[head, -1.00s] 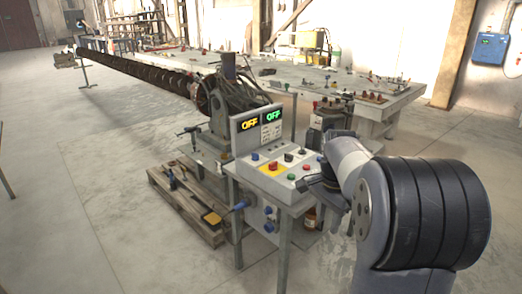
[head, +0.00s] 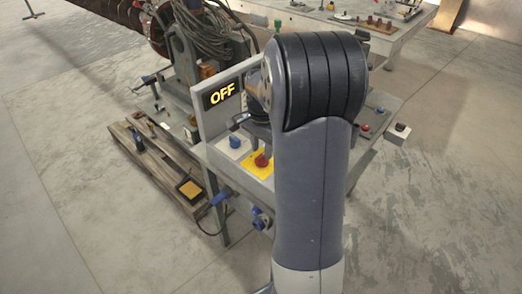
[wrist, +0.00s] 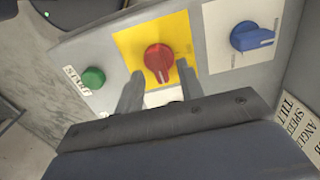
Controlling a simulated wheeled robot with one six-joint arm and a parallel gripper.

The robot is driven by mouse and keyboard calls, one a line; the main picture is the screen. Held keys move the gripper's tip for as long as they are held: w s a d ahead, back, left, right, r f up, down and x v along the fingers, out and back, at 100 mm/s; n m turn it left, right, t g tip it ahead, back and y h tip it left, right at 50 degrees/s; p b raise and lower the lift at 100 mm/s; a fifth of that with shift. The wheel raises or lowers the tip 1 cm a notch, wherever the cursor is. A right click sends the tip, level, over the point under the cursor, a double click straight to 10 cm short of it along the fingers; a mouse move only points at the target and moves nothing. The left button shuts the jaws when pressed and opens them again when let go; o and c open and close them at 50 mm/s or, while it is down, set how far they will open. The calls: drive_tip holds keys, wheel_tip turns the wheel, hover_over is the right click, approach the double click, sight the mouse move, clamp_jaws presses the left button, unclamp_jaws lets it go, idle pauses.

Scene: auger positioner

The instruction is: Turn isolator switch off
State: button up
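The red rotary switch (wrist: 159,61) sits on a yellow square plate (wrist: 188,28) on the sloped control panel. My gripper (wrist: 159,72) is open, with one finger on each side of the lower part of the red switch. Both fingers appear apart from it; I cannot tell their exact depth. In the head view my gripper is mostly hidden behind my arm.
A blue rotary switch (wrist: 252,38) is to the right of the red one, and a green START button (wrist: 93,78) to the left. A wooden pallet (head: 165,165) lies on the floor to the left.

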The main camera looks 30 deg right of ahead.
drive_tip(key=shift+f, duration=0.95)
clamp_jaws()
